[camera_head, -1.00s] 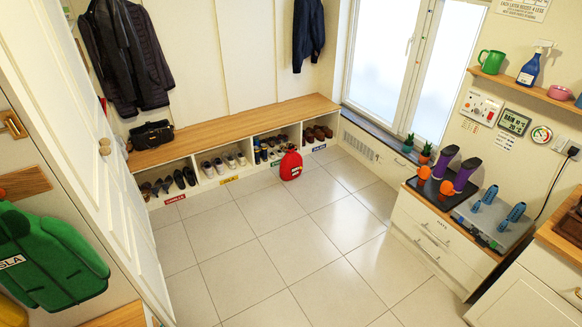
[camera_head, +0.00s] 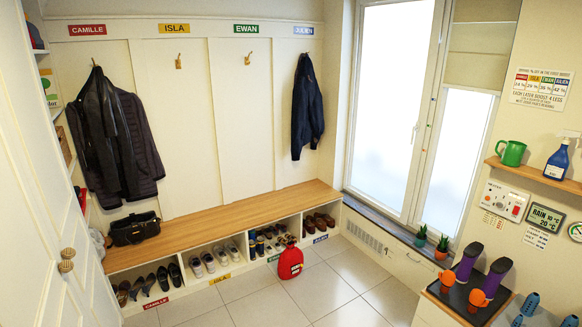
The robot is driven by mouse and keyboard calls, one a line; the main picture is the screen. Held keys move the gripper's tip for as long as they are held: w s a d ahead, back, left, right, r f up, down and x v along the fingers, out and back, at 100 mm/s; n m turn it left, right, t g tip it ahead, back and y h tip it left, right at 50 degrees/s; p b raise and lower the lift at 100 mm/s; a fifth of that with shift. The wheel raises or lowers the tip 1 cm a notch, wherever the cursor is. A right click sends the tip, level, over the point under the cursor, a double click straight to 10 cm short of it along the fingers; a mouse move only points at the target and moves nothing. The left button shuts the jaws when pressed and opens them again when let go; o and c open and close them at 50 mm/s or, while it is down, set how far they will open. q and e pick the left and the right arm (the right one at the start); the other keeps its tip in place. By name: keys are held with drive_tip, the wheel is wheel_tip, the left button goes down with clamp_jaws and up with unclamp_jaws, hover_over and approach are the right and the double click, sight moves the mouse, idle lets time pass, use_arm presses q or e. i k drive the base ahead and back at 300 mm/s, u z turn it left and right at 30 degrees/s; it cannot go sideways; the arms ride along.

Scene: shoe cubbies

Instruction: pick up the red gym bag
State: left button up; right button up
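The red gym bag (camera_head: 290,262) stands upright on the tiled floor in the camera_head view. It is in front of the shoe cubbies, by the green label under the third section. Part of the cubby opening behind it is hidden. Neither of my grippers is in the picture, and nothing is touching the bag from my side.
A wooden bench (camera_head: 215,225) with shoe cubbies runs along the back wall, with a black handbag (camera_head: 134,228) on it. A white door (camera_head: 50,200) stands at left. A cabinet with boot dryers (camera_head: 483,280) stands at right. The floor (camera_head: 345,285) around the bag is clear.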

sight(289, 267)
drive_tip(key=z, duration=0.2)
drive_tip(key=i, duration=2.4)
drive_tip(key=u, duration=0.65)
drive_tip(key=i, duration=1.35)
drive_tip(key=u, duration=0.4)
